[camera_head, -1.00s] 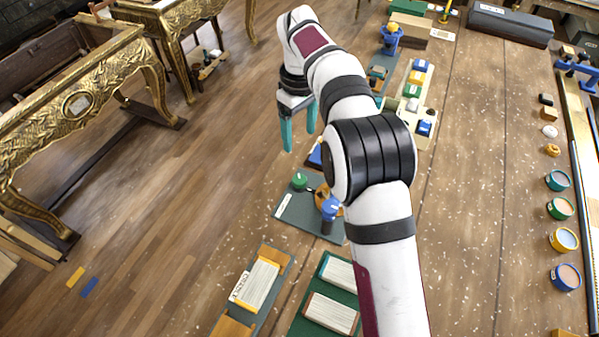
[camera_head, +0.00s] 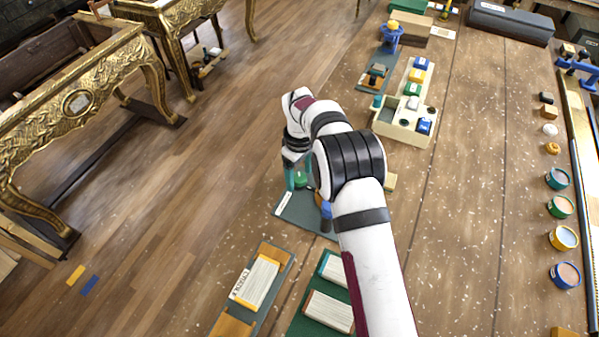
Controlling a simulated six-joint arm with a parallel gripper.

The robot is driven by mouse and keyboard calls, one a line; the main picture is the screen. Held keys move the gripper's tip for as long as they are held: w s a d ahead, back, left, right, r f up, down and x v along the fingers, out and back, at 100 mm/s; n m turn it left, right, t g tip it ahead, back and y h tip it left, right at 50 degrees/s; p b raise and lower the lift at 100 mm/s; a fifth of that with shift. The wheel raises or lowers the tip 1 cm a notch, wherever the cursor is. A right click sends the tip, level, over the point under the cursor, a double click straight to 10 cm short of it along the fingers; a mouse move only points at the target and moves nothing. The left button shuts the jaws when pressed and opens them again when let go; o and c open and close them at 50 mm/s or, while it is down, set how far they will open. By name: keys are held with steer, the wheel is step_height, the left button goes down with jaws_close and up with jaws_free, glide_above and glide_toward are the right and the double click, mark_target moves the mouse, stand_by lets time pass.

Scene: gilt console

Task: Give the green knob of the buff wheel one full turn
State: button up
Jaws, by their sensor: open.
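The green knob (camera_head: 301,179) stands near the left side of a dark grey plate (camera_head: 297,211) by the table's left edge. My gripper (camera_head: 298,182) points down at the knob, its teal fingers open and either around it or just beside it; the view does not show whether they touch it. A blue part (camera_head: 326,211) of the same fixture shows to the right of the knob. The buff wheel itself is hidden behind my arm.
Stacks of white sheets in orange holders (camera_head: 256,283) lie in front on the table. A cream tray (camera_head: 390,128) with coloured blocks stands behind. Several coloured pots (camera_head: 561,207) line the right side.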

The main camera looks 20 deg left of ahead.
steer(key=shift+c, duration=0.3)
jaws_close()
steer(key=m, duration=0.5)
steer(key=shift+m, duration=0.4)
steer(key=m, duration=0.6)
steer(key=shift+m, duration=0.3)
steer(key=m, duration=1.1)
steer(key=shift+m, duration=0.3)
